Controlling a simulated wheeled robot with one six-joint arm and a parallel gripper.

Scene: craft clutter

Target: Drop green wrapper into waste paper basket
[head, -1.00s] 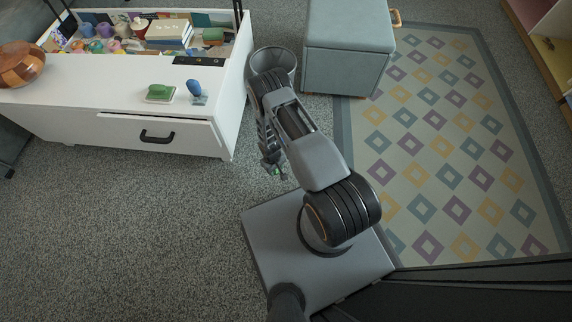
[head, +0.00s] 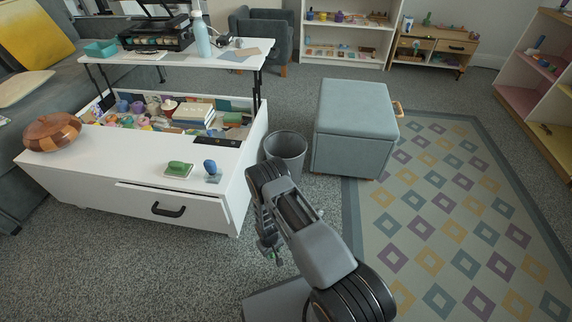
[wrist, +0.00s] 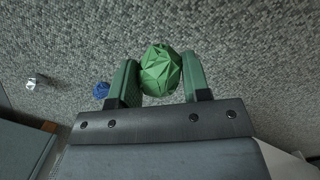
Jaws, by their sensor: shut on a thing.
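The green wrapper (wrist: 160,70) is a crumpled, faceted ball. In the wrist view it sits between the two fingers of my gripper (wrist: 161,80), which is shut on it and holds it over the grey carpet. In the head view my gripper (head: 276,256) points down below my arm, and only a speck of green shows at its tip. The waste paper basket (head: 288,150) is a grey round bin on the floor, beyond my gripper, between the white table and the blue-grey ottoman. My arm hides part of its lower front.
The white coffee table (head: 100,185) stands left of the basket, its drawer (head: 170,205) slightly out. The ottoman (head: 352,130) stands right of the basket on the patterned rug's edge. A blue crumpled ball (wrist: 101,90) and a small pale object (wrist: 31,83) lie on the carpet.

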